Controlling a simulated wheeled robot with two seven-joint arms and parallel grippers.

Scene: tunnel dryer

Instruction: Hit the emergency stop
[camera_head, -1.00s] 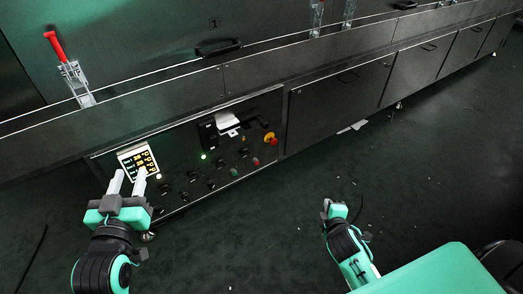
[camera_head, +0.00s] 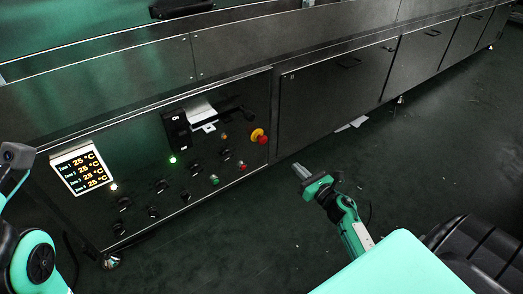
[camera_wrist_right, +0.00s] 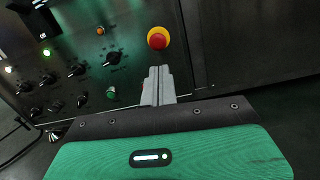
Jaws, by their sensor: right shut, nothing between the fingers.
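The emergency stop is a red mushroom button on a yellow collar (camera_head: 258,135), at the right end of the dryer's control panel. It also shows in the right wrist view (camera_wrist_right: 158,38), straight beyond the fingertips. My right gripper (camera_head: 298,169) is shut and empty, pointing toward the panel, right of and lower than the button in the head view. In the right wrist view its closed fingers (camera_wrist_right: 158,72) end just below the button, with a visible gap. Part of my left arm shows at the left edge of the head view; its fingers are out of frame.
The panel holds a temperature display (camera_head: 80,170), several black knobs, a green button (camera_head: 215,179), a red button (camera_head: 242,166) and a black box with white paper (camera_head: 200,110). Closed cabinet doors (camera_head: 335,92) continue right. The floor in front is clear.

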